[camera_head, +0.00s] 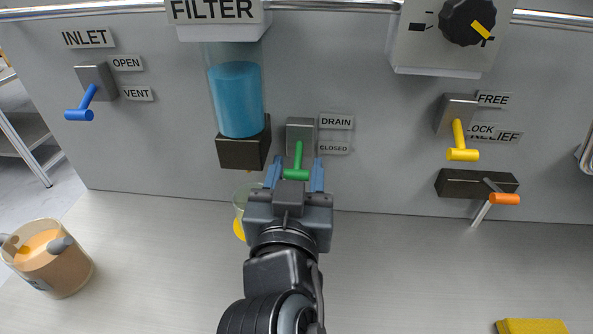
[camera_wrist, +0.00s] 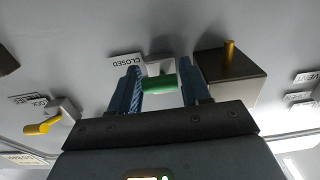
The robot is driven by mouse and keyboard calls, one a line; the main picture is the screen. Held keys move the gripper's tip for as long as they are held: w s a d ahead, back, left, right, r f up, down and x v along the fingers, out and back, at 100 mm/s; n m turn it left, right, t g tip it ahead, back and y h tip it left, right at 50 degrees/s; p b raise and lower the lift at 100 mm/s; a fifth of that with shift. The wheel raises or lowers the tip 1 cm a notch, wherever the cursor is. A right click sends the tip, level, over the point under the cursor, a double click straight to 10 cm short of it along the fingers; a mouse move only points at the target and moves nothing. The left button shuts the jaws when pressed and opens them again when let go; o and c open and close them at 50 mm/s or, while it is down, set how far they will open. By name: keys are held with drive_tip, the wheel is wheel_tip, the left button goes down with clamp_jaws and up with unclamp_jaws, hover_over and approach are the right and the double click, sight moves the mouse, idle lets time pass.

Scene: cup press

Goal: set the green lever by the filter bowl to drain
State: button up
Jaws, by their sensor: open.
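The green lever (camera_head: 297,162) is on a grey plate (camera_head: 300,135) on the wall panel, just right of the filter bowl (camera_head: 236,98). Its arm hangs down, with its cross handle at the level of the CLOSED label (camera_head: 334,148) or slightly below. The DRAIN label (camera_head: 337,121) is above that one. My gripper (camera_head: 295,173) is open, with its blue fingers either side of the green handle. In the wrist view, the handle (camera_wrist: 159,83) shows between the two fingers, with gaps visible, and the CLOSED label (camera_wrist: 128,60) appears upside down.
A blue inlet lever (camera_head: 82,108) is at left and a yellow relief lever (camera_head: 460,145) at right. An orange-tipped handle (camera_head: 503,198) sits lower right. A small clear cup (camera_head: 240,222) with yellow stands left of my gripper. A tan container (camera_head: 62,270) is far left.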

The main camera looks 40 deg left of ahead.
sight(298, 153)
drive_tip(key=c, duration=0.8)
drive_tip(key=shift+o, duration=0.2)
drive_tip(key=shift+r+p, duration=0.1)
drive_tip(key=shift+p, duration=0.2)
drive_tip(key=r+p, duration=0.1)
drive_tip(key=p, duration=0.2)
drive_tip(key=g+h+p, duration=0.1)
drive_tip(key=p, duration=0.2)
drive_tip(key=shift+s+d+r, duration=0.1)
drive_tip(key=shift+s+r, duration=0.05)
drive_tip(key=shift+r, duration=0.2)
drive_tip(key=r+g+h+p, duration=0.1)
drive_tip(key=g+p, duration=0.1)
drive_tip(key=p, duration=0.3)
drive_tip(key=shift+s+p, duration=0.1)
drive_tip(key=shift+p, duration=0.3)
drive_tip(key=shift+r+g+h+p, duration=0.35)
drive_tip(key=shift+g+h+p, duration=0.35)
drive_tip(key=shift+g+p, duration=0.4)
drive_tip(key=shift+w+r+g+h, duration=0.15)
drive_tip(key=shift+r+g+h, duration=0.2)
drive_tip(key=shift+g+h, duration=0.35)
drive_tip(key=shift+w+r+g+h, duration=0.1)
drive_tip(key=shift+r+g+h, duration=0.25)
drive_tip(key=shift+g, duration=0.65)
